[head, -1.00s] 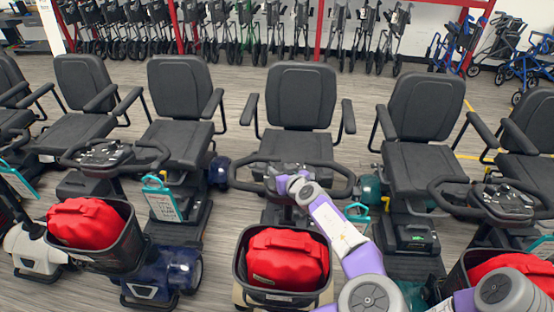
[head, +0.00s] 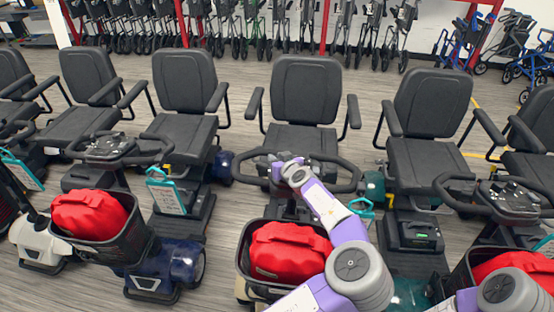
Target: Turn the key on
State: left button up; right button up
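The middle scooter faces me, with a black seat (head: 305,92) and a dark looped handlebar (head: 345,187) around its control console (head: 322,172). My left gripper (head: 284,165) is at the left part of this console, inside the handlebar loop. It is small and partly hidden by its own wrist, so I cannot tell whether its fingers are open or shut, or whether they touch anything. I cannot make out a key; the gripper and wrist cover part of the console. My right arm shows only a link at the lower right; its gripper is out of view.
A black basket (head: 243,262) with a red bag (head: 288,250) sits in front of the middle scooter, below my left arm. Similar scooters stand on both sides, including one with a left console (head: 108,146) and one with a right console (head: 508,196). Folded walkers line the back.

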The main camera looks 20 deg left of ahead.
pick_arm(q)
jog(key=shift+h, duration=0.4)
grip_shut()
jog(key=m+t+h, duration=0.2)
jog(key=m+h, duration=0.1)
jog(key=shift+s+a, duration=0.1)
jog(key=shift+a, duration=0.05)
jog(key=m+t+h, duration=0.1)
jog(key=h, duration=0.1)
jog(key=m+t+h, duration=0.1)
jog(key=m+h, duration=0.1)
jog(key=shift+a+r+b, duration=0.1)
jog(key=shift+a+b, duration=0.1)
jog(key=shift+b, duration=0.1)
jog(key=shift+m+h, duration=0.7)
jog(key=shift+h, duration=0.1)
jog(key=shift+m+h+p, duration=0.75)
jog(key=shift+m+h, duration=0.05)
jog(key=shift+h, duration=0.3)
jog(key=shift+m+h+p, duration=0.7)
jog(key=shift+h+p, duration=0.2)
jog(key=shift+p, duration=0.1)
jog(key=shift+d+h, duration=0.1)
jog(key=shift+h, duration=0.2)
